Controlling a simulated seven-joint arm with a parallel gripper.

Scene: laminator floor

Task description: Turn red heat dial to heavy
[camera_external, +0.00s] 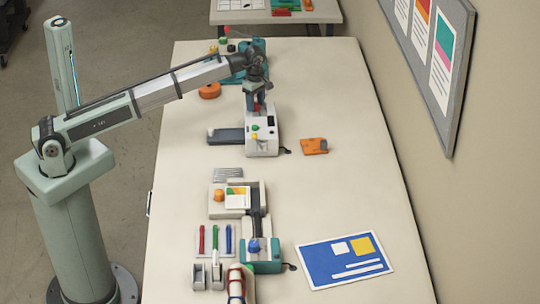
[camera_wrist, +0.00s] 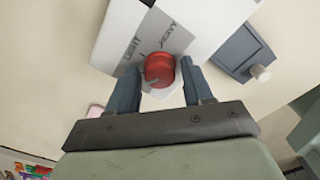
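The red heat dial (camera_wrist: 161,66) is round and sits on the white laminator (camera_external: 263,138). A pale grey pointer mark shows on its lower left part in the wrist view. A grey label plate (camera_wrist: 158,35) beside the dial reads LIGHT on the left and HEAVY on the upper right. My gripper (camera_wrist: 161,72) points down over the dial, with one finger on each side of it. The fingers look open, with a narrow gap at the dial's right side; contact on the left cannot be told. In the external view my gripper (camera_external: 260,100) stands at the laminator's far end.
A dark grey tray (camera_external: 226,135) extends left from the laminator. An orange item (camera_external: 314,146) lies to its right, and a teal machine (camera_external: 258,47) stands behind my gripper. An orange disc (camera_external: 210,91) is left. A blue sheet (camera_external: 345,259) lies at the front right.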

